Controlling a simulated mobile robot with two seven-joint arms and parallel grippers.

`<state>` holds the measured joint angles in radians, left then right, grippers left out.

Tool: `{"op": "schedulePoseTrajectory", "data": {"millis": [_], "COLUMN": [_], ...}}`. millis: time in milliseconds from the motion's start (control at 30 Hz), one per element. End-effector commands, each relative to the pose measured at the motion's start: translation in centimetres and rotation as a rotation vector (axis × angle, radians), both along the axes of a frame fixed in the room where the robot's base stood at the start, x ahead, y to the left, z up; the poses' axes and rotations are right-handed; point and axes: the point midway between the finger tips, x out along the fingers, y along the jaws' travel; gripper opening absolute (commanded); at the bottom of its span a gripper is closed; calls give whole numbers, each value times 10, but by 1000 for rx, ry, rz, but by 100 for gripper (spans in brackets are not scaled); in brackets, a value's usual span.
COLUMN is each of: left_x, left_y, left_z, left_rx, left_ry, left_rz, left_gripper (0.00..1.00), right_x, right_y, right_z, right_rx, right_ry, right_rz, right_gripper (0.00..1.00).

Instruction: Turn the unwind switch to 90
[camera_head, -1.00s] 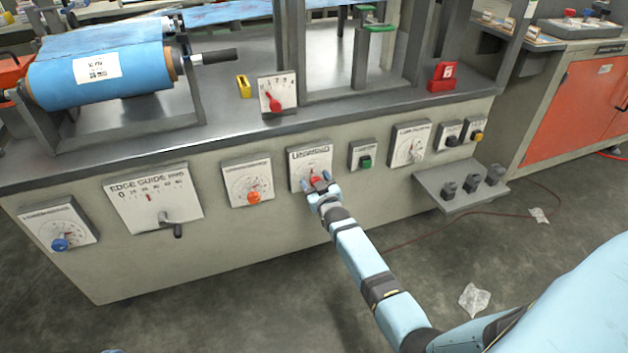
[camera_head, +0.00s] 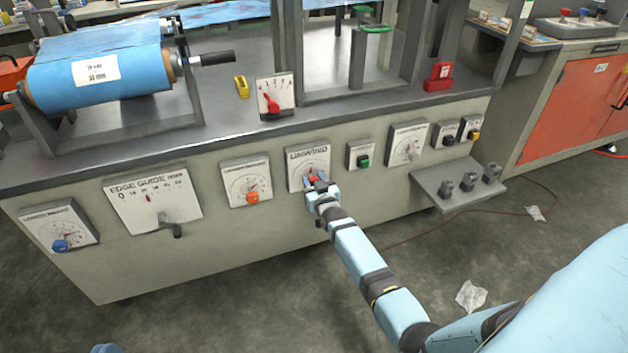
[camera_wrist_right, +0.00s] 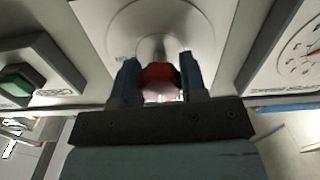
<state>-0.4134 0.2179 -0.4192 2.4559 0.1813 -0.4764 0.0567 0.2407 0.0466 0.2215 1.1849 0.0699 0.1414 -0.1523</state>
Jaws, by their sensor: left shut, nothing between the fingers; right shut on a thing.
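The unwind switch is a white plate (camera_head: 296,158) labelled UNWIND on the machine's front, with a printed dial and a red knob (camera_head: 313,178). In the right wrist view the red knob (camera_wrist_right: 160,78) sits between the two blue fingers. My right gripper (camera_head: 318,185) is shut on the red knob and hides part of the dial in the head view. The dial numbers are too small to read. My left gripper's fingers do not show; only a small light-blue part appears at the bottom left edge of the head view.
An orange-knob dial (camera_head: 252,197) is to the left and a green button (camera_head: 363,160) to the right. Beyond are the edge guide lever (camera_head: 177,230), a blue-knob dial (camera_head: 60,245) and a grey shelf (camera_head: 445,199). The floor in front is mostly clear.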

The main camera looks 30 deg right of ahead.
Motion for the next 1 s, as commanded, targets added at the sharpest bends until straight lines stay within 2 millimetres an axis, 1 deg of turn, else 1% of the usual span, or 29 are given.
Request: {"op": "schedulePoseTrajectory", "data": {"millis": [33,200,500,800,1000], "left_x": [-1,-1,-2,-2,-2], "left_y": [0,1,2,3,3], "left_z": [6,19,35,41,41], "left_rx": [-10,-34,-59,-69,-71], "left_ry": [-7,-46,-96,-117,-117], "left_rz": [6,22,38,45,45], "left_gripper": [0,0,0,0,0], "right_x": [0,0,1,1,1], "right_y": [0,-1,0,0,0], "right_z": [3,4,2,2,1], "right_rx": [33,180,460,737,919], "right_ry": [-7,-43,-110,-179,-223], "right_rz": [0,0,0,0,2], "right_gripper": [16,16,16,16,16]}}
